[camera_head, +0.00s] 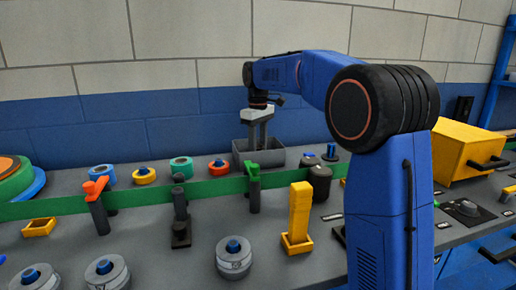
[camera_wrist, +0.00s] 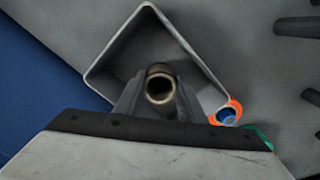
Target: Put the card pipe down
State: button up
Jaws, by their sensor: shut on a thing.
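My gripper (camera_head: 257,138) points down at the grey open-topped bin (camera_head: 280,158) by the back wall. In the wrist view, my gripper (camera_wrist: 158,97) is shut on the card pipe, a brownish tube (camera_wrist: 161,70) seen end-on between the fingers. The pipe is over the opening of the bin, whose rim (camera_wrist: 205,63) surrounds it on the visible sides. I cannot tell how far the pipe's lower end is from the bin's floor. In the head view the pipe cannot be made out between the fingers and the bin.
Rolls of tape, including an orange one (camera_head: 217,169), stand left of the bin; a dark lidded pot (camera_head: 319,184) stands to the right. A yellow post (camera_head: 299,215) and a green-handled valve (camera_head: 253,185) rise nearer.

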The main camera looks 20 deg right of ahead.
jog(key=o, duration=1)
jog(key=shift+f, duration=0.1)
jog(key=shift+o, duration=0.2)
notch_tip(320, 180, up, 12)
